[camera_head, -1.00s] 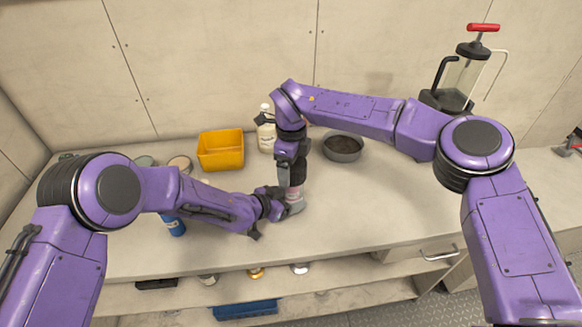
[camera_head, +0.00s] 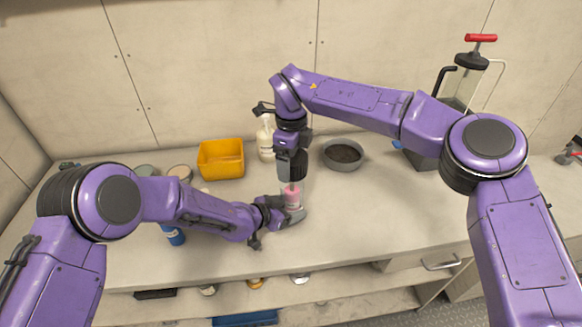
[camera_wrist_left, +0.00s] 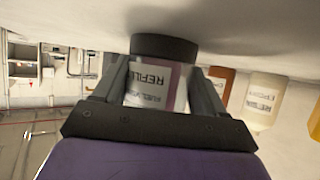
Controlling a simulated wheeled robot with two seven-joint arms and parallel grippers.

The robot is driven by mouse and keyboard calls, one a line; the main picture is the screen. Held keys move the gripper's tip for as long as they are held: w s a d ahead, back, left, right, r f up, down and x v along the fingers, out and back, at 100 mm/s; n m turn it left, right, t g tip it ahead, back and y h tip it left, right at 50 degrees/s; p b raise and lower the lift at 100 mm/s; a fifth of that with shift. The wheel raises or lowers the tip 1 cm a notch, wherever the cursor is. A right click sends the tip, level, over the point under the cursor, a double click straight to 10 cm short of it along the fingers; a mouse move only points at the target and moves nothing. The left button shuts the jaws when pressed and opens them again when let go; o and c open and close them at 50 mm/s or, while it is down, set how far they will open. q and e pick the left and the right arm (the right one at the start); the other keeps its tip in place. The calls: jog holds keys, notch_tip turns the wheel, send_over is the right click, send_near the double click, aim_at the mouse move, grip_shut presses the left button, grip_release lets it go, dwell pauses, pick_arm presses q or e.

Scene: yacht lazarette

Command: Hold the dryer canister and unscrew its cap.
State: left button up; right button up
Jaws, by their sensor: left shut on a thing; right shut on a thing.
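The dryer canister (camera_head: 292,196), pinkish with a pale part, stands on the counter. My left gripper (camera_head: 289,214) is shut on it low down, coming from the left. In the left wrist view the canister (camera_wrist_left: 156,82) sits between both fingers, with a label reading "REFILL" and a wide dark round part against the counter. My right gripper (camera_head: 291,179) points down from above and is shut on the canister's top. The cap is hidden by its fingers, so I cannot tell how far it is turned.
A yellow bin (camera_head: 221,159), a white bottle (camera_head: 266,145) and a grey bowl (camera_head: 343,156) stand behind. A blue can (camera_head: 174,236) is near my left forearm. A red-handled pump (camera_head: 472,62) stands at the back right. The counter (camera_head: 390,205) right of the canister is clear.

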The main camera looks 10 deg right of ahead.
pick_arm(q)
jog(key=o, duration=1.6)
jog(key=v, duration=1.2)
jog(key=shift+s, duration=0.1)
jog(key=shift+d, duration=0.1)
